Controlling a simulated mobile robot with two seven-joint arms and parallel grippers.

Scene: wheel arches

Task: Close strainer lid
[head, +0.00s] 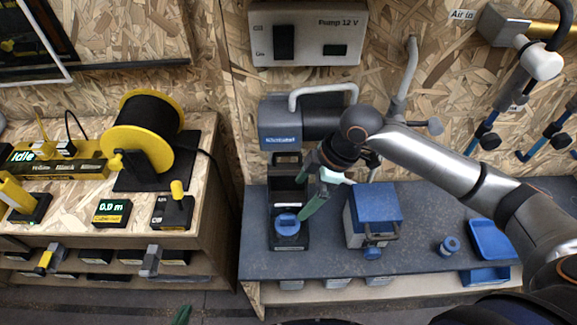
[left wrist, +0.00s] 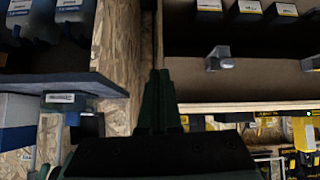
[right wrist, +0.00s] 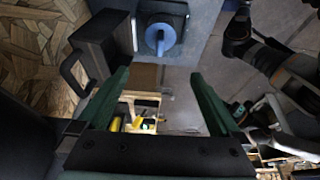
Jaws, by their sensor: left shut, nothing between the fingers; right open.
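The strainer (head: 285,195) is a dark box on the blue-grey bench, with a blue round knob (head: 287,223) on its front part. A dark flap with a loop handle (head: 286,160) stands up at its back and looks like the raised lid. The right wrist view shows the dark handled part (right wrist: 105,45) at upper left and the blue knob (right wrist: 160,38) at top centre. My right gripper (head: 300,200) is open and empty, its green fingers over the strainer's right side. My left gripper (left wrist: 158,98) is shut and empty, away from the strainer; a tip shows low in the head view (head: 182,314).
A grey case with a blue top (head: 375,203) stands just right of the strainer. A blue and black pump (head: 300,122) is behind it. A blue cup (head: 449,246) and blue trays (head: 490,240) are further right. A wooden bench with a yellow reel (head: 140,140) is left.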

